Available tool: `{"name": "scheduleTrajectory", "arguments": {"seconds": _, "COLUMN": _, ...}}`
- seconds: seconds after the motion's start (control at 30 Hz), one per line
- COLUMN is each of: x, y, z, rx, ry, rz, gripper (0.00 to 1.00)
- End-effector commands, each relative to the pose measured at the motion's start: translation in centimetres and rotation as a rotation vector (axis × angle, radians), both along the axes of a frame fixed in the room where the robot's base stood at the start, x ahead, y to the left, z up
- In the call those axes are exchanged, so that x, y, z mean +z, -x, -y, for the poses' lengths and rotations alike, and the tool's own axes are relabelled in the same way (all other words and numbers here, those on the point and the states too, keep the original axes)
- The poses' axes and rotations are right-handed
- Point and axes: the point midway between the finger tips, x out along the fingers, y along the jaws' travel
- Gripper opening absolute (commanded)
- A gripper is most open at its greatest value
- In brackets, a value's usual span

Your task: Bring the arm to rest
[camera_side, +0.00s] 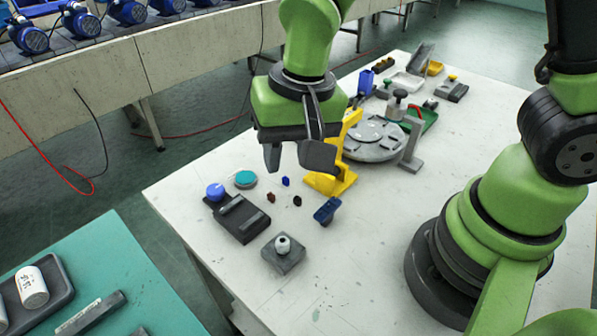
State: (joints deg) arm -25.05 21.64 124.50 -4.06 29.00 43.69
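My gripper (294,158) hangs from the green arm above the white table, pointing down. Its two dark fingers are apart and nothing shows between them. It is above the area of small loose parts, left of the yellow stand (338,172), whose upper part it partly overlaps in the picture. My arm's green base stands at the right on the table (345,270). How high the fingertips are above the table is hard to tell.
Below are a dark fixture (243,222), a grey block with a white knob (283,256), a blue part (327,211) and a teal disc (245,179). A round grey turntable (373,138) is behind. The table's front middle is clear.

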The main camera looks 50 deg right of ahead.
Motion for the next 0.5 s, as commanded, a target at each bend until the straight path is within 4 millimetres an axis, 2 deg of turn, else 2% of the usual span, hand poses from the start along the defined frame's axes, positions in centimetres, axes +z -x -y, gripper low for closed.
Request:
{"name": "scheduleTrajectory", "arguments": {"seconds": 0.03, "x": 2.3, "y": 0.1, "z": 1.1, "rx": -0.003, "ry": -0.021, "rz": 0.045, "gripper": 0.37}}
{"name": "scheduleTrajectory", "arguments": {"seconds": 0.2, "x": 7.9, "y": 1.9, "z": 4.4, "rx": 0.022, "ry": -0.059, "rz": 0.173, "gripper": 0.37}}
{"name": "scheduleTrajectory", "arguments": {"seconds": 0.4, "x": 12.6, "y": 5.7, "z": 7.6, "rx": 0.059, "ry": -0.069, "rz": 0.336, "gripper": 0.37}}
{"name": "scheduleTrajectory", "arguments": {"seconds": 0.5, "x": 13.8, "y": 7.6, "z": 8.5, "rx": 0.081, "ry": -0.062, "rz": 0.410, "gripper": 0.37}}
